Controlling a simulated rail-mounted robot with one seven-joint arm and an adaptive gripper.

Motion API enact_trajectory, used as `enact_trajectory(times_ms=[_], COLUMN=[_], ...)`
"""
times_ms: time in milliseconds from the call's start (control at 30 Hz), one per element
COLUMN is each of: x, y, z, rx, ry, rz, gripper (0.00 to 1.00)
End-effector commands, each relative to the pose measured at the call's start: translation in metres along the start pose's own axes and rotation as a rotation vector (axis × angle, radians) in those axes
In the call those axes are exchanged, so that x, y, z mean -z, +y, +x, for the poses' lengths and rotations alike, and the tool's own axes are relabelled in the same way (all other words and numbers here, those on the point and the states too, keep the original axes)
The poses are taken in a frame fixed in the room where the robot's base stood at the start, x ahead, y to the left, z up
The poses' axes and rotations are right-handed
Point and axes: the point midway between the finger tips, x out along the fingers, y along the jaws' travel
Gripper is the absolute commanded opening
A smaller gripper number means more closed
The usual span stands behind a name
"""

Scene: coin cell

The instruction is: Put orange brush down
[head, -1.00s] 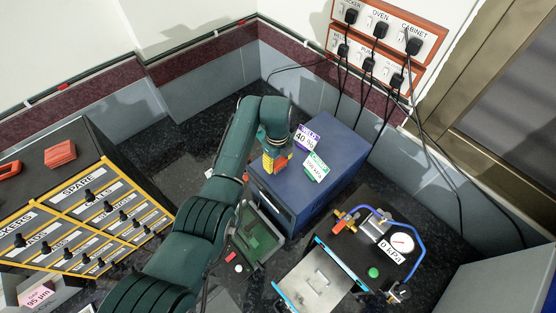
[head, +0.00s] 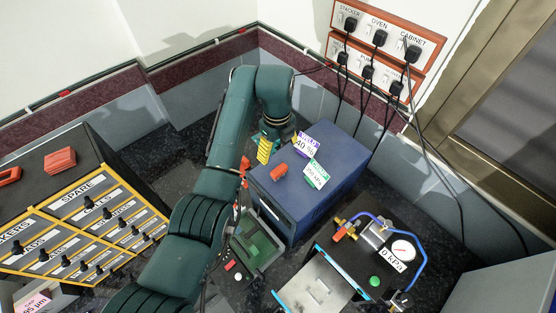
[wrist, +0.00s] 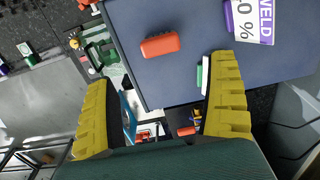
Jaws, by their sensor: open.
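The orange brush (head: 278,172) lies on the top of the blue box (head: 325,186), near its left edge, beside the two labels. In the wrist view the brush (wrist: 160,45) lies flat on the blue surface, beyond my fingertips and apart from them.
A purple label (head: 306,142) and a green label (head: 316,174) stand on the box top. A pressure gauge (head: 402,250) stands to the right. Another orange block (head: 60,160) lies on the left cabinet.

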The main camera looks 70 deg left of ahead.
Motion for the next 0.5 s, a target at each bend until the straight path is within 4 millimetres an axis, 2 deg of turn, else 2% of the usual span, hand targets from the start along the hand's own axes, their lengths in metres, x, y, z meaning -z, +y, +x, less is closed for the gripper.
enact_trajectory(times_ms=[133,433,500], x=[0.0,0.001,0.009], y=[0.0,0.0,-0.01], z=[-0.015,-0.018,-0.019], rx=[-0.001,0.001,0.034], ry=[0.001,0.0,-0.021], rz=[0.0,-0.001,-0.02], gripper=[0.89,0.89,0.89])
